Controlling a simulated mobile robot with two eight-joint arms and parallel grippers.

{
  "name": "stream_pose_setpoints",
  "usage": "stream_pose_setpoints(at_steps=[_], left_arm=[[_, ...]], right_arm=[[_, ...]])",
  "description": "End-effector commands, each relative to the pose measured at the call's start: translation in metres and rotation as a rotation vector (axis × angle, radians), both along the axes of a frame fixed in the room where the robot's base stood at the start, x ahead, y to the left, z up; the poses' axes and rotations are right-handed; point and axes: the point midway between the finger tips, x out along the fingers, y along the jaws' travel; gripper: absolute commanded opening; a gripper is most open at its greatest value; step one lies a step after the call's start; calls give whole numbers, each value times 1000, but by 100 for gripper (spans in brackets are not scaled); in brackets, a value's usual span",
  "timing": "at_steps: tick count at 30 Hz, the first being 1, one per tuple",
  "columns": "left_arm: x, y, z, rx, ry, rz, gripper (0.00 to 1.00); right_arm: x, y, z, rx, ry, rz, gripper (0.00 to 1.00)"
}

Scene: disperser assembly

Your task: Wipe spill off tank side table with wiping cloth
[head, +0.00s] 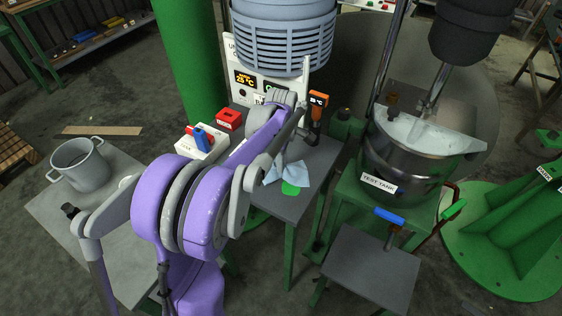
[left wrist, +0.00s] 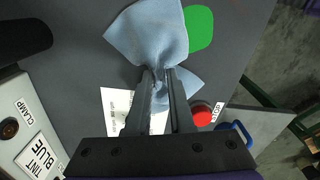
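The light-blue wiping cloth (head: 287,174) lies over the dark grey tank side table (head: 315,165). In the left wrist view the cloth (left wrist: 155,35) is bunched between the fingertips of my left gripper (left wrist: 161,75), which is shut on it. The cloth spreads out on both sides of the fingers. The bright green spill (head: 291,188) is a flat patch beside the cloth. The spill (left wrist: 201,28) also shows in the left wrist view, its left edge partly covered by the cloth. My purple left arm hides part of the table in the head view. My right gripper is not in view.
A white block with a blue part (head: 203,140), a red box (head: 229,119) and an orange meter (head: 318,102) stand around the table's back. A red button (left wrist: 201,113) and a printed sheet (left wrist: 114,104) are near the gripper. The test tank (head: 400,165) stands right.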

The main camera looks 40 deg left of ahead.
Motion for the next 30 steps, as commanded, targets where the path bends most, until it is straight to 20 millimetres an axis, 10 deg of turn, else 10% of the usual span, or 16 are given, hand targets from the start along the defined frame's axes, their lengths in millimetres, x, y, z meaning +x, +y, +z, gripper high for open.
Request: stream_pose_setpoints(at_steps=[12,30], left_arm=[[0,0,0,0,0,0,98],[0,0,-14,0,1,0,100]], right_arm=[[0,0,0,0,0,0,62],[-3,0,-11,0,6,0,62]])
